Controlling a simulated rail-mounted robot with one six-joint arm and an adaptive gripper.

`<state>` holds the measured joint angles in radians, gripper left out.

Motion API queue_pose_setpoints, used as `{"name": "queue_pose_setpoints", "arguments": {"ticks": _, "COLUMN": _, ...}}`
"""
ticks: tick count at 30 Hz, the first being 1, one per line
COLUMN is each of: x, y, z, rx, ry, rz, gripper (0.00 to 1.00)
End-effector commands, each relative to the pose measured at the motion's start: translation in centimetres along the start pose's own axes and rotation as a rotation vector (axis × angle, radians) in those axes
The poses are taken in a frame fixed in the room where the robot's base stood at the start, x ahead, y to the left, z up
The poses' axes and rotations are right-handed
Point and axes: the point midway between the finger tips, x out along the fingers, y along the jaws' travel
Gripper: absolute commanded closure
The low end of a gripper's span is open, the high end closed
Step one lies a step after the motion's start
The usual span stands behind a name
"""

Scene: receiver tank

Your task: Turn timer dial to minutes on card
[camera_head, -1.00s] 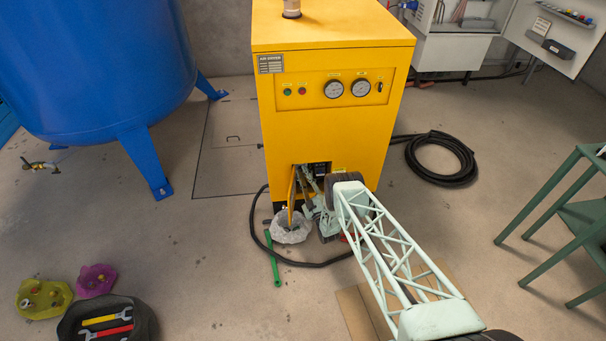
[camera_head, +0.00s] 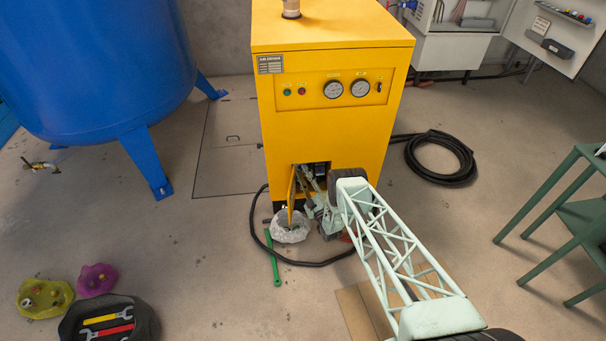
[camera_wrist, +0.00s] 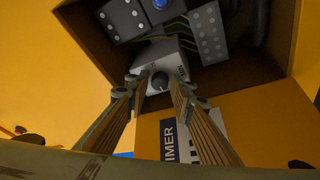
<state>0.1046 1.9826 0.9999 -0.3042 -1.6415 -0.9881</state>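The timer dial (camera_wrist: 160,81) is a small dark round knob with a light mark, on the face of a grey box (camera_wrist: 162,62) inside a recess of the yellow air dryer (camera_head: 330,135). My gripper (camera_wrist: 158,90) is in front of the box in the wrist view, with one finger on each side of the dial. The fingers are apart; contact with the dial cannot be told. A card (camera_wrist: 182,138) reading "TIMER" is on the yellow face below the recess, partly hidden by the right finger; its minutes cannot be read.
Grey blocks with round dots (camera_wrist: 122,18) sit around the box in the recess.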

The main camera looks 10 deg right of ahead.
Motion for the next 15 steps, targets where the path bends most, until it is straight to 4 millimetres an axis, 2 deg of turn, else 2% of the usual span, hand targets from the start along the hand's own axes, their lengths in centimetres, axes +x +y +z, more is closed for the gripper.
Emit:
{"name": "queue_pose_setpoints", "arguments": {"ticks": 8, "x": -0.7, "y": 0.0, "z": 0.0, "rx": 0.0, "ry": -0.001, "rz": -0.001, "gripper": 0.78}}
{"name": "queue_pose_setpoints", "arguments": {"ticks": 15, "x": -3.0, "y": -0.1, "z": 0.1, "rx": 0.001, "ry": -0.001, "rz": -0.002, "gripper": 0.78}}
